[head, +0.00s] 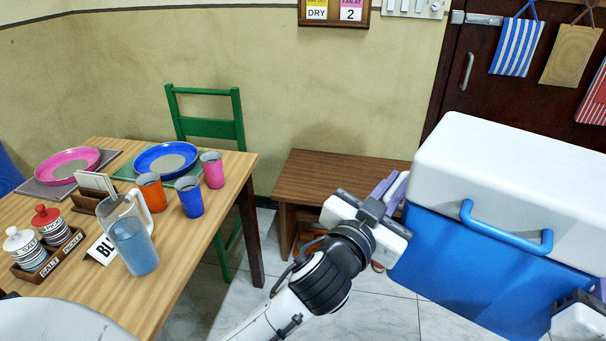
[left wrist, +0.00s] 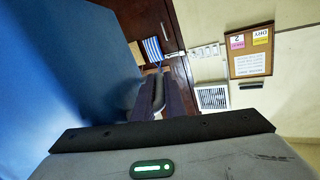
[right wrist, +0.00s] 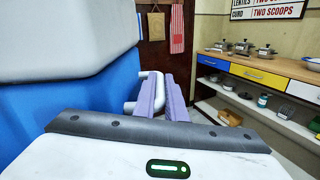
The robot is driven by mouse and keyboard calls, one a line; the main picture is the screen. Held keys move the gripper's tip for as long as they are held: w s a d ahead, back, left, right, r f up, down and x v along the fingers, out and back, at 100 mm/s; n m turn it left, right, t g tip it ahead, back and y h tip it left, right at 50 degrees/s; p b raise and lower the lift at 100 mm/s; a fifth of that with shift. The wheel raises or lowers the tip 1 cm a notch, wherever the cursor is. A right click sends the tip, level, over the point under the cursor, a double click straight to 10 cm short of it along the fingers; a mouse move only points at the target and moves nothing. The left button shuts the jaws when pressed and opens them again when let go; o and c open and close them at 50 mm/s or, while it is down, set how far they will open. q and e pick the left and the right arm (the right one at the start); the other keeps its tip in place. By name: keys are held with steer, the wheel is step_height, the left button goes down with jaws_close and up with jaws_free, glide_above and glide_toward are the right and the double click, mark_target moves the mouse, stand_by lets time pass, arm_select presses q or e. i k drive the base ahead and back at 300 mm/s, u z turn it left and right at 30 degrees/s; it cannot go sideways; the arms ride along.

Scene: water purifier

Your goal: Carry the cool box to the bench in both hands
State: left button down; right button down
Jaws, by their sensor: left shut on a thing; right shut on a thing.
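The cool box (head: 480,270) has a blue body, a white lid and a blue front handle. It fills the right side of the head view, appears held up off the floor, and its lid is shut. My left gripper (head: 392,190) is shut on the white handle at its left end; the handle also shows between the fingers in the left wrist view (left wrist: 158,92). My right gripper (right wrist: 165,98) is shut on the white handle (right wrist: 150,88) at the other end; only part of it shows in the head view. The brown wooden bench (head: 335,168) stands against the wall, left of the box.
A dining table (head: 190,245) with plates, cups and a water jug (head: 134,245) stands at the left, with a green chair (head: 212,128) behind it. Tiled floor shows between table and box. A counter with shelves (right wrist: 265,75) stands right in the right wrist view.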

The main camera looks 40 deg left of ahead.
mark_target(350, 177)
steer(key=u, duration=0.8)
steer(key=i, duration=1)
